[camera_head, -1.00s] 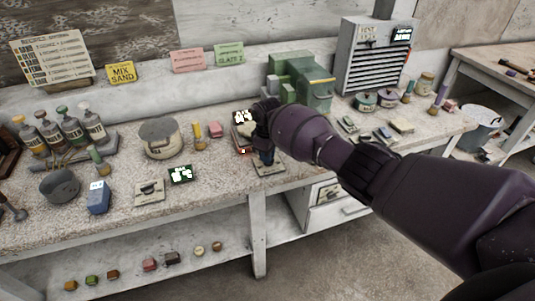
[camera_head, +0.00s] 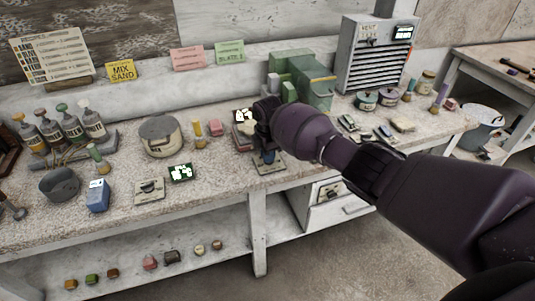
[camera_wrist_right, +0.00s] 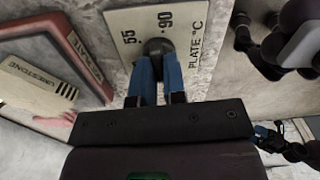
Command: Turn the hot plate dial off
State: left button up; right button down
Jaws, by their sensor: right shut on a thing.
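The hot plate dial (camera_wrist_right: 158,47) is a dark round knob on a pale panel (camera_wrist_right: 128,20) marked 55, 90 and PLATE °C. My right gripper (camera_wrist_right: 158,70) has its blue fingers closed on the dial from both sides, as the right wrist view shows. In the head view my right gripper (camera_head: 265,157) reaches down to the panel (camera_head: 271,169) near the bench's front edge, and hides the dial. The red-edged hot plate (camera_wrist_right: 70,50) lies beside the panel in the wrist view, with a pale labelled block on it. My left gripper is not in view.
Left of the gripper stand a second dial panel (camera_head: 149,191), a small green display (camera_head: 181,173) and a lidded pot (camera_head: 160,137). A green box (camera_head: 318,92) stands behind my right arm. Several small jars and blocks lie to the right.

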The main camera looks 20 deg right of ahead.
jog(key=shift+n, duration=1)
jog(key=c, duration=1.2)
grip_release()
jog(key=shift+r, duration=0.1)
